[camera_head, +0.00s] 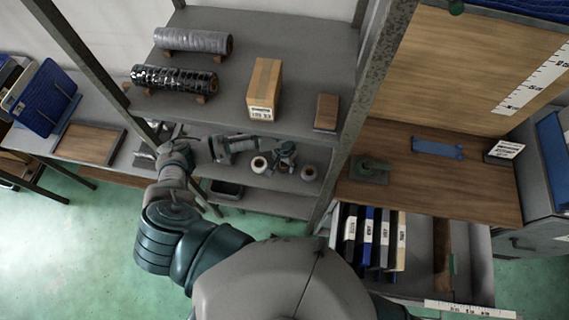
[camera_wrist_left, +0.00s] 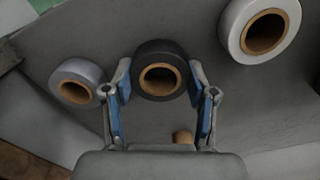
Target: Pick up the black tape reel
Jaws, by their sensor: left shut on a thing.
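The black tape reel (camera_wrist_left: 160,48) shows in the left wrist view with its brown core facing the camera. My left gripper (camera_wrist_left: 160,92) has its two blue-padded fingers on either side of this reel and is shut on it. In the head view the left gripper (camera_head: 284,153) is over the middle shelf, between two white reels, and mostly hides the black reel. I cannot tell whether the reel is clear of the shelf. My right gripper is not in view.
A pale reel (camera_wrist_left: 66,72) and a larger white reel (camera_wrist_left: 233,30) stand close on either side. The upper shelf (camera_head: 285,40) overhangs behind, bearing wrapped rolls and a cardboard box (camera_head: 264,84). A metal post (camera_head: 352,120) rises to the right.

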